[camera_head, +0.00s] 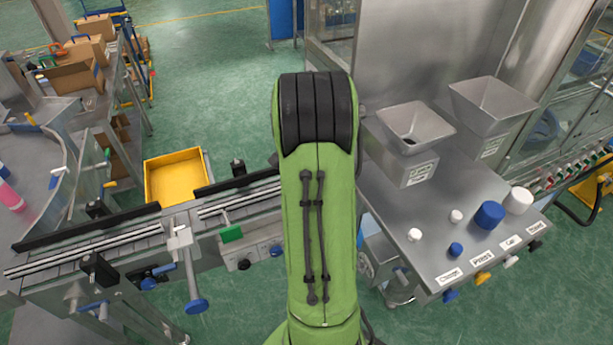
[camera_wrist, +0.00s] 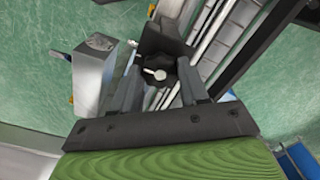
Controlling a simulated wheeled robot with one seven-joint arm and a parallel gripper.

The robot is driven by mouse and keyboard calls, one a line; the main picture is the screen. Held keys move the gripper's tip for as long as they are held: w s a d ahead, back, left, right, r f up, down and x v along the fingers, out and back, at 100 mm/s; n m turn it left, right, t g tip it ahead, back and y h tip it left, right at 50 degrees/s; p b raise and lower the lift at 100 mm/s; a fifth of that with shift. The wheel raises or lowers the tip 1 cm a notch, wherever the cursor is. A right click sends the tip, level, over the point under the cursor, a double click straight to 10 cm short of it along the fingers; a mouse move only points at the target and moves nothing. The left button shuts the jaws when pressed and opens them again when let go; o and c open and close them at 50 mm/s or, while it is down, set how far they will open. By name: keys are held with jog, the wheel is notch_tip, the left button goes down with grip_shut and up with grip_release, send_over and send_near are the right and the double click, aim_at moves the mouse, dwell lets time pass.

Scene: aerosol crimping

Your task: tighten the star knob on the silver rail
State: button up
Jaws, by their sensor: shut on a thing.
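In the wrist view, a black star knob (camera_wrist: 157,68) with a pale centre sits on a dark block beside the silver rail (camera_wrist: 222,42). My gripper (camera_wrist: 158,82) has one finger on each side of the knob and is shut on it. The knob's lower side is partly hidden between the fingers. In the head view, the silver rail (camera_head: 85,255) runs from the lower left toward my green arm. The arm hides my gripper and the held knob there.
A yellow bin (camera_head: 175,178) stands behind the rail. Other clamps and handles, including a blue knob (camera_head: 196,306), stick out along the rail. To the right is a steel bench (camera_head: 440,235) with hoppers and blue and white caps. A metal box (camera_wrist: 92,75) stands left of my fingers.

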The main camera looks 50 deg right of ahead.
dwell(0.3)
jog(key=o, duration=1.1)
jog(key=shift+c, duration=0.2)
jog(key=shift+r, duration=0.1)
notch_tip(320, 180, up, 16)
jog(key=p, duration=0.2)
jog(key=shift+f+p, duration=0.2)
jog(key=shift+p, duration=0.15)
